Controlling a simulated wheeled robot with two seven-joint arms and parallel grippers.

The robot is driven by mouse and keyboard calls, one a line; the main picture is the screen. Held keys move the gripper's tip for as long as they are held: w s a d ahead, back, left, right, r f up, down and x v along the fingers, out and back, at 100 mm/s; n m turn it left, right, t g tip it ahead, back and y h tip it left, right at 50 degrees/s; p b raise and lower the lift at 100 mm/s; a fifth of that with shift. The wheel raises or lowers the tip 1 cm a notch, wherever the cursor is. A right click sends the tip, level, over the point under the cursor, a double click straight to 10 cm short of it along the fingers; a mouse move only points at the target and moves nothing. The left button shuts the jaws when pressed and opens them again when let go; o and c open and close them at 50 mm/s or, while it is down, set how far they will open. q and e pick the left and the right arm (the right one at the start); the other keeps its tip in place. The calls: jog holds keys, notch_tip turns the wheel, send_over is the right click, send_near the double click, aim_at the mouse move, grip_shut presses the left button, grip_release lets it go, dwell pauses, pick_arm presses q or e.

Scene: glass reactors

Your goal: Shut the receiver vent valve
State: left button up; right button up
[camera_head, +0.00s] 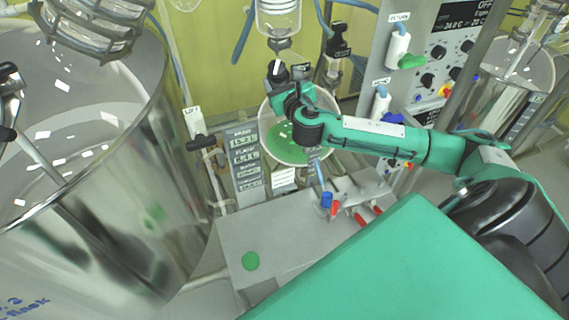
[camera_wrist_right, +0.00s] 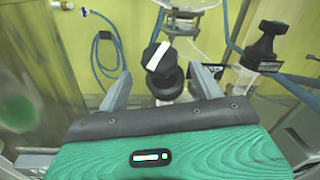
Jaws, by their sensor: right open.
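A black knob with a white stripe shows in the head view (camera_head: 277,72) below a clear glass vessel (camera_head: 278,15). In the right wrist view the knob (camera_wrist_right: 160,60) lies between the fingers of my right gripper (camera_wrist_right: 160,75), with a gap on both sides. My right gripper is open and empty, and its hand in the head view (camera_head: 298,98) partly covers the parts below the knob. A second black valve handle stands to the right (camera_wrist_right: 265,42), also in the head view (camera_head: 338,42). I cannot read a label naming either as the receiver vent valve. My left gripper is not visible.
A round glass flask with green contents (camera_head: 292,150) hangs behind my right arm. A large shiny vessel (camera_head: 130,200) fills the left. A control panel (camera_head: 435,60) stands right. Blue hoses hang on the yellow wall.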

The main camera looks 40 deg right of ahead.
jog(key=b+v, duration=0.3)
jog(key=v, duration=0.4)
jog(key=s+a+f+m+g, duration=0.2)
jog(key=f+m, duration=0.4)
jog(key=f, duration=0.3)
jog(key=s+a+f+m+g+y, duration=0.1)
jog(key=s+a+f+m+g, duration=0.1)
jog(key=f+m, duration=0.4)
jog(key=s+a+f+m+g+y, duration=0.1)
jog(key=s+a+f+m+g, duration=0.2)
jog(key=f, duration=0.9)
jog(key=m+g, duration=0.1)
jog(key=m, duration=0.2)
jog(key=shift+s, duration=0.25)
